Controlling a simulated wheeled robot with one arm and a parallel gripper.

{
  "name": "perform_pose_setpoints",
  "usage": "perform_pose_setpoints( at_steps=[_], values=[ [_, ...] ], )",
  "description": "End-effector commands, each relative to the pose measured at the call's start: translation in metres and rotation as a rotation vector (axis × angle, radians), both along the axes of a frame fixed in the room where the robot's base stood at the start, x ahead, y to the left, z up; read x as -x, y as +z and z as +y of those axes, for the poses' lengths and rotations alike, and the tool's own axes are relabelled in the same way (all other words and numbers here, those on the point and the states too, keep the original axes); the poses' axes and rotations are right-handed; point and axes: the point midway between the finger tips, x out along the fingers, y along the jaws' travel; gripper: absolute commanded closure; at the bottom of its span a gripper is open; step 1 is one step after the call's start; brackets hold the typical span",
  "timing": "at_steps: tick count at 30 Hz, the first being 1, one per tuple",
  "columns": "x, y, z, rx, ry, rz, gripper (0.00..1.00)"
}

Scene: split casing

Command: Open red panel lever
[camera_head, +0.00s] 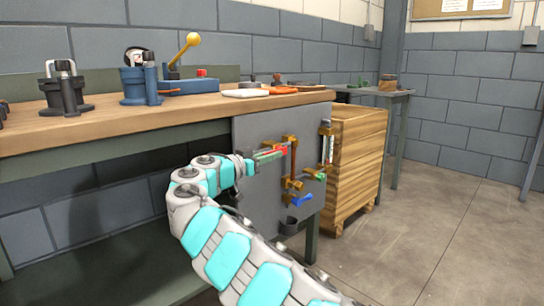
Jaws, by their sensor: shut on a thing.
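A grey panel (252,128) hangs at the front of the workbench, with brass pipes and small coloured levers on it. The red lever (283,151) is at the upper middle of the panel, beside a brass pipe (292,165). My gripper (266,154) reaches in from the left and is shut at the red lever, with a green and grey part showing at its fingers. The exact contact is small and partly hidden by the fingers. A blue lever (301,199) is lower down, and a green one (320,176) is at the right.
The wooden workbench (60,130) carries vises, a blue press with a yellow knob (193,39) and orange-handled items. A small dark cup (289,226) is low on the panel. A wooden crate stack (358,160) stands close on the right. Floor (440,240) at the right is clear.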

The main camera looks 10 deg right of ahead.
Motion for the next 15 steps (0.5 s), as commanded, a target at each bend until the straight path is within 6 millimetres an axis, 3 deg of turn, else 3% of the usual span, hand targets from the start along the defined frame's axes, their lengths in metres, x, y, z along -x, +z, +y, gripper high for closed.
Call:
perform_pose_setpoints(
  at_steps=[5, 6, 13, 15],
  values=[
    [0.0003, -0.0028, 0.0000, -0.001, -0.002, 0.005, 1.00],
    [0.0004, -0.0028, -0.0002, -0.001, -0.002, 0.005, 0.89],
    [0.0002, -0.0017, -0.0001, 0.000, -0.001, 0.003, 0.63],
    [0.0001, -0.0014, -0.0001, -0.001, -0.001, 0.002, 0.60]
  ],
)
